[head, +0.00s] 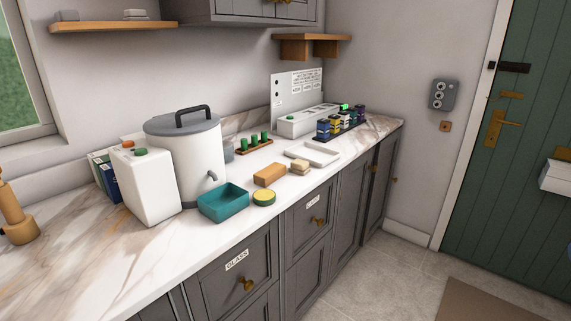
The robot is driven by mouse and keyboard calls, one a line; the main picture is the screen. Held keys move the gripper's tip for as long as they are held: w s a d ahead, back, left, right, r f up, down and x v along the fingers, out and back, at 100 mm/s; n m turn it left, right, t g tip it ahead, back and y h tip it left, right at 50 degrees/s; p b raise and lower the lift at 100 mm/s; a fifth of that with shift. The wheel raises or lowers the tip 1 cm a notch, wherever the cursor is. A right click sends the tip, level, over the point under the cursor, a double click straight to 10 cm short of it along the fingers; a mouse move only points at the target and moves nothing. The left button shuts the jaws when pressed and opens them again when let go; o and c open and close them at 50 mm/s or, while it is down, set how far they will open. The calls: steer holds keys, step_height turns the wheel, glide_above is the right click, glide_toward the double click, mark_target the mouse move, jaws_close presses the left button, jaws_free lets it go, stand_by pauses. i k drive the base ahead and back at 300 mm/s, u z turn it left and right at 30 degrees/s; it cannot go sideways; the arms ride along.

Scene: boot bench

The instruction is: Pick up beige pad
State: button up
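The beige pad (300,167) is a small, pale, block-like piece lying on the marble worktop, right of centre. It lies just right of an orange-brown block (270,174) and in front of a shallow white tray (312,153). Nothing covers it from this view. My gripper is not in view.
A yellow-and-green round item (264,198) and a teal open bin (223,203) stand to the pad's left, near the front edge. A white urn (190,150) and a white jug (146,181) stand farther left. Small dark bottles (340,122) stand behind the tray. The front-left worktop is mostly clear.

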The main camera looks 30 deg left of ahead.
mark_target(300, 167)
steer(key=u, duration=0.35)
steer(key=i, duration=0.85)
steer(key=u, duration=1.05)
steer(key=i, duration=0.65)
steer(key=u, duration=0.35)
steer(key=k, duration=0.8)
steer(key=u, duration=0.25)
steer(key=i, duration=0.8)
steer(key=z, duration=0.1)
